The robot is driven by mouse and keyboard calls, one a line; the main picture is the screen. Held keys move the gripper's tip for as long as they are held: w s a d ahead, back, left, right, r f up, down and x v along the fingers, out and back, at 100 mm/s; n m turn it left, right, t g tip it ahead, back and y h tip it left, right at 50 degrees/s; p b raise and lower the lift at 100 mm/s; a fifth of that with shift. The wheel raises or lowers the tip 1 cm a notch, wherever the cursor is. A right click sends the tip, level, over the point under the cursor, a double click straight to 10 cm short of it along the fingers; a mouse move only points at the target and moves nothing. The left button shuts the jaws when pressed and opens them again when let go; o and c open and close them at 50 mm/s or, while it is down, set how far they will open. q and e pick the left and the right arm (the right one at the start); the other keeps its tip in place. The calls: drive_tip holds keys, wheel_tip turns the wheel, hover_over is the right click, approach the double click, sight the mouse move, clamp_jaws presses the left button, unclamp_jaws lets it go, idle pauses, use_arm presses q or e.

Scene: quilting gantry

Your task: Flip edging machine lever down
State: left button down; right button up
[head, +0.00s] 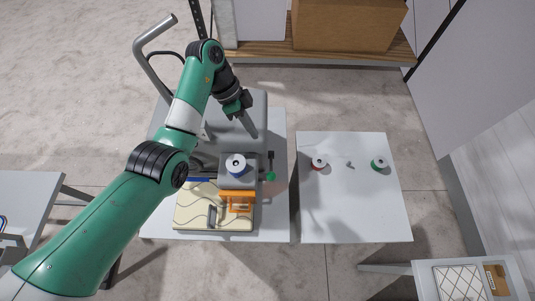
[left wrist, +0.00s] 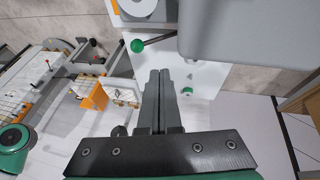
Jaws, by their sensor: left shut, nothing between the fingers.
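The edging machine (head: 262,104) stands on the white table left of centre in the head view, with a grey body, a white spool (head: 236,164) and an orange part (head: 238,196) at its front. Its lever (head: 270,176) is a thin black rod with a green knob, on the machine's right side. In the left wrist view the lever's green knob (left wrist: 137,46) is beyond and slightly left of my fingertips. My left gripper (head: 253,135) is shut and empty, above the machine body and apart from the knob. My right gripper is not in view.
A second white table (head: 350,215) to the right holds a red-rimmed spool (head: 319,163), a small grey piece (head: 349,164) and a green spool (head: 379,163). A wooden shelf (head: 270,51) with a cardboard box (head: 345,25) stands at the back. A bent grey pipe (head: 150,65) rises behind my left arm.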

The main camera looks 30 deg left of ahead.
use_arm(q)
drive_tip(key=shift+a, duration=0.1)
hover_over(271, 165)
drive_tip(key=s, duration=0.2)
wheel_tip(271, 165, down, 12)
drive_tip(key=shift+f, duration=0.15)
drive_tip(key=shift+w, duration=0.1)
idle(0.4)
